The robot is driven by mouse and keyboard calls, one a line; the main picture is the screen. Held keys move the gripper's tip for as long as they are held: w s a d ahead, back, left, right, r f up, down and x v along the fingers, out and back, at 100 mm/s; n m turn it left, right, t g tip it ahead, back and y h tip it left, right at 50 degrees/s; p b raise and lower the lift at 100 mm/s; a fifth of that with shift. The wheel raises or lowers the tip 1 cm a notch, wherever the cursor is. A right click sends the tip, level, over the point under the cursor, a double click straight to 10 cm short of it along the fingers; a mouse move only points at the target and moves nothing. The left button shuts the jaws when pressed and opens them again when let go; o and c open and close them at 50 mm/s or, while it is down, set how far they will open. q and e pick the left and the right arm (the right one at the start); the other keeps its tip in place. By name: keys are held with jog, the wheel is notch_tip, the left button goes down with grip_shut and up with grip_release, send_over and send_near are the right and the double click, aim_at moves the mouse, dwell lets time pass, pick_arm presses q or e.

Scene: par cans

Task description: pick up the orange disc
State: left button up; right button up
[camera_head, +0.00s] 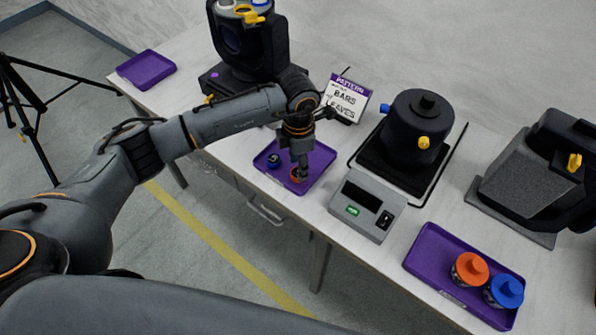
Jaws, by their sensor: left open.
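A small orange disc (295,177) lies in the middle purple tray (318,160), partly hidden by my left gripper. My left gripper (302,172) points down right over this disc, its jaws open. I cannot tell whether the fingers touch the disc. A small dark blue disc (274,160) lies in the same tray, left of the gripper. A larger orange-topped piece (470,268) stands in the right purple tray (438,250), beside a blue-topped piece (504,291). My right gripper is not in view.
A grey device with a display (367,207) stands just right of the middle tray. A black lamp (417,130) is behind it. A sign (346,100) stands behind the tray. Another black lamp (248,45) is at the back, and an empty purple tray (146,69) at far left.

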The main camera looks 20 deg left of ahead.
pick_arm(q)
jog(key=shift+f, duration=1.45)
jog(key=c, duration=0.7)
jog(key=shift+r, duration=0.1)
jog(key=shift+w+r, duration=0.1)
jog(key=shift+r, duration=0.45)
jog(key=s+a+r+b, duration=0.2)
jog(key=s+r, duration=0.4)
jog(key=s+a+r+b, duration=0.1)
jog(key=s+a+r, duration=0.1)
jog(key=s+r, duration=0.3)
jog(key=shift+s+a+r+b, duration=0.4)
jog(key=shift+s, duration=0.75)
